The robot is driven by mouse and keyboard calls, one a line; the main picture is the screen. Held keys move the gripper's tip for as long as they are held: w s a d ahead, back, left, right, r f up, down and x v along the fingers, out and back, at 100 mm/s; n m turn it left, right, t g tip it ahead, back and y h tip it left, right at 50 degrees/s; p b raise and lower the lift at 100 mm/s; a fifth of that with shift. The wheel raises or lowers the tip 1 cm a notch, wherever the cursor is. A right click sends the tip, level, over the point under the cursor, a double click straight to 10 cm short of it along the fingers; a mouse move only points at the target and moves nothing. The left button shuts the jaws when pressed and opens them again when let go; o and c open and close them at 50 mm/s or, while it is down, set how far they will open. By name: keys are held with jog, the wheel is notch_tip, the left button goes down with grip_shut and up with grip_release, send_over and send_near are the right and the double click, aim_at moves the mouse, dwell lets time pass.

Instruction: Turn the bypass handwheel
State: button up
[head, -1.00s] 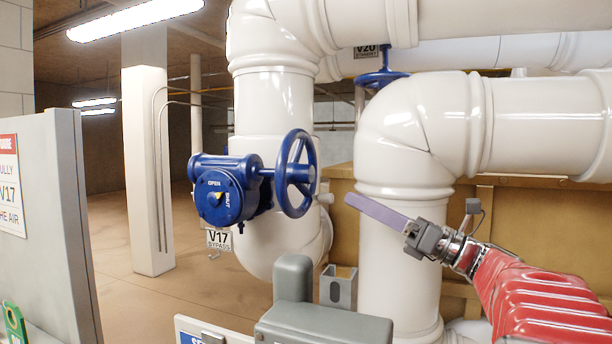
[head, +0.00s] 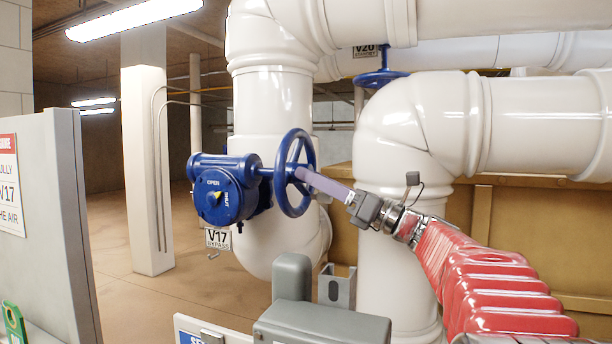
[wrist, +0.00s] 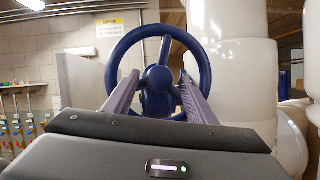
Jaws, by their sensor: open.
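The bypass handwheel (head: 294,172) is a blue spoked wheel on the right end of the blue V17 gearbox (head: 222,190), whose round face reads OPEN and SHUT with a yellow pointer. A V17 BYPASS tag (head: 218,239) hangs below. My gripper (head: 300,174) has long purple fingers and reaches the wheel from the right. In the wrist view the handwheel (wrist: 158,72) faces me, with its hub (wrist: 157,79) between my open fingers (wrist: 157,88). The fingers stand apart either side of the hub, overlapping the lower wheel. I cannot tell whether they touch it.
White pipes (head: 270,100) stand behind and right of the wheel. Another blue handwheel (head: 380,78), by the V20 tag (head: 367,50), is higher at the back. A grey panel (head: 62,200) stands at left. A grey box (head: 320,325) lies low in front.

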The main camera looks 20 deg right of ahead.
aim_at(289, 173)
jog(key=shift+x, duration=1.35)
grip_shut()
